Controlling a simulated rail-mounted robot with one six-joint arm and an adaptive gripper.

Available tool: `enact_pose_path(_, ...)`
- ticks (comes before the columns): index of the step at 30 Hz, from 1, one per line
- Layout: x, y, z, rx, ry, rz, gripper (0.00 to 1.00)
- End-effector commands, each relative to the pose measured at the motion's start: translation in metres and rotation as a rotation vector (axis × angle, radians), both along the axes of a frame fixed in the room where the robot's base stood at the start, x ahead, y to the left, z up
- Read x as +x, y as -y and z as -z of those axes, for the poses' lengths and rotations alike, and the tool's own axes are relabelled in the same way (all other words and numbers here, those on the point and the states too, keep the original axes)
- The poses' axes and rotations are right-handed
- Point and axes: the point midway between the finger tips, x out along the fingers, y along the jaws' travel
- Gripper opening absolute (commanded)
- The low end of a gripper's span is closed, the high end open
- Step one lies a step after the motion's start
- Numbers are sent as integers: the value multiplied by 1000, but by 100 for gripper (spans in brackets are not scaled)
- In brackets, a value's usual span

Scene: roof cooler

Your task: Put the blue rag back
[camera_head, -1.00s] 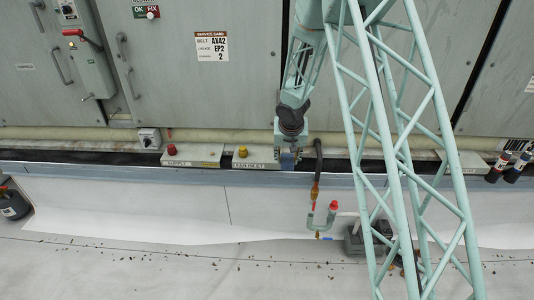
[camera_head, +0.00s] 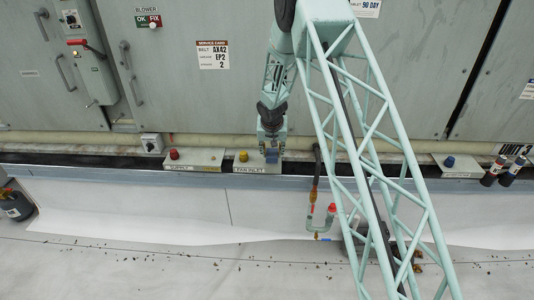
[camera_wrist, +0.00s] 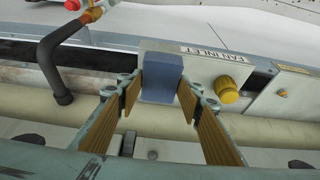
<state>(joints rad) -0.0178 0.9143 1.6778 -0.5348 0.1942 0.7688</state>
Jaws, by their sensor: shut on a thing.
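The blue rag (camera_wrist: 162,78) is a folded, block-like piece between the fingertips of my gripper (camera_wrist: 161,90) in the wrist view. My gripper is shut on it. In the head view my gripper (camera_head: 271,146) points down, and the rag (camera_head: 271,156) shows as a small blue patch at its tips. The rag is over the right part of the FAN INLET plate (camera_head: 243,169), to the right of its yellow knob (camera_head: 243,156). The plate (camera_wrist: 200,66) and knob (camera_wrist: 227,91) also show in the wrist view. I cannot tell whether the rag touches the plate.
A SUPPLY plate with a red knob (camera_head: 174,154) lies to the left. A dark hose (camera_head: 317,165) with a red-capped pipe fitting (camera_head: 331,209) hangs close to the right. Grey cabinets (camera_head: 190,90) stand behind. The white sheet (camera_head: 130,210) in front is mostly clear.

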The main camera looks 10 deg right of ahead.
Motion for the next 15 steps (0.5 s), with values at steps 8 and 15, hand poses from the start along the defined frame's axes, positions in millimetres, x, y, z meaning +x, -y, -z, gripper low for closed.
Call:
enact_pose_path(8, 32, -13, 3, 1, 1, 2, 22)
enact_pose_path(15, 39, -17, 4, 0, 0, 0, 22)
